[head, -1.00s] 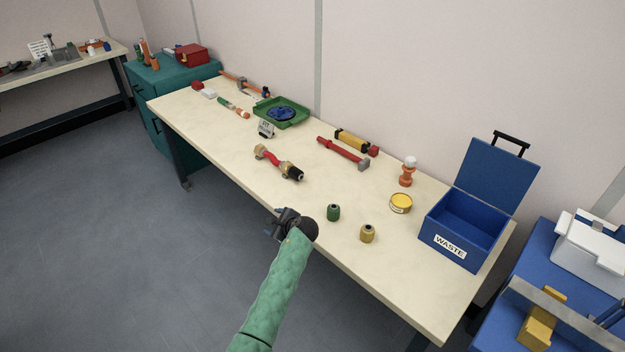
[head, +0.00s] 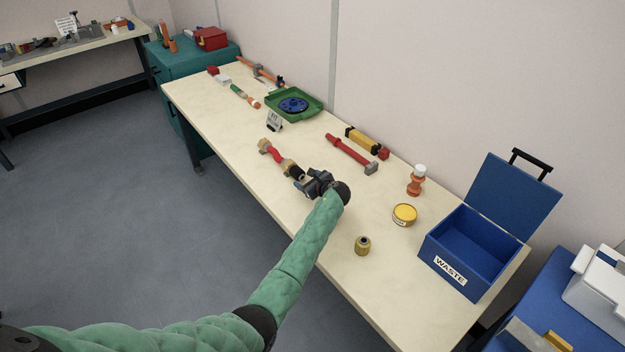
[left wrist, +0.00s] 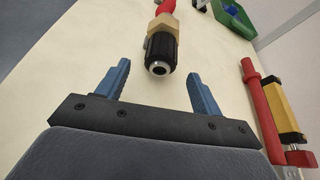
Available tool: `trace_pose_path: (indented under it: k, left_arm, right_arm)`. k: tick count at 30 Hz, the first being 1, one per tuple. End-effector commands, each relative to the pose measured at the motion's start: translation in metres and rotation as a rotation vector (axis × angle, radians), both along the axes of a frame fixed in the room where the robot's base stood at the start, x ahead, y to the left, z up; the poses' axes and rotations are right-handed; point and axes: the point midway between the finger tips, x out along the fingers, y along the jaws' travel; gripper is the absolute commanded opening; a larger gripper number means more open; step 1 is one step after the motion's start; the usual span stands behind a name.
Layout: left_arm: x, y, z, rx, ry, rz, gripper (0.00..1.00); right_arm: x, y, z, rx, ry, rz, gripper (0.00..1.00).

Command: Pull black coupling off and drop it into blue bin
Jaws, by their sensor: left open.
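The black coupling (left wrist: 161,52) is on the near end of a red hose piece with brass fittings (head: 276,156), which lies on the table (head: 335,228). In the head view the coupling (head: 296,172) is partly hidden by my gripper. My left gripper (head: 307,180) is open and empty, just short of the coupling. In the left wrist view its two blue fingers (left wrist: 155,85) point at the coupling's open end, which lies between and beyond the tips, not touching. The blue bin (head: 470,245), labelled WASTE, stands with its lid up at the table's right end. My right gripper is not in view.
A brass-coloured coupling (head: 362,245) stands near the front edge. A yellow tin (head: 404,214) and an orange-and-white bottle (head: 416,182) stand before the bin.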

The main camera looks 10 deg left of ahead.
Motion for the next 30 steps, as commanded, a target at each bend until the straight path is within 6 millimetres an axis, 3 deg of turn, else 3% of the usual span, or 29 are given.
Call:
trace_pose_path:
  k: [10,23,30]
  left_arm:
    - [0.026,0.030,-0.015,0.000,0.000,0.001,0.67]
    - [0.031,0.035,-0.020,-0.001,0.001,0.000,0.67]
    - [0.031,0.035,-0.020,-0.001,0.001,0.000,0.21]
  right_arm:
    - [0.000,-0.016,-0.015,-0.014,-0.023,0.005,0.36]
    - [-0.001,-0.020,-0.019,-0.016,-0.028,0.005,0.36]
    - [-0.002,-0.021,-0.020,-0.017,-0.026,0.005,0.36]
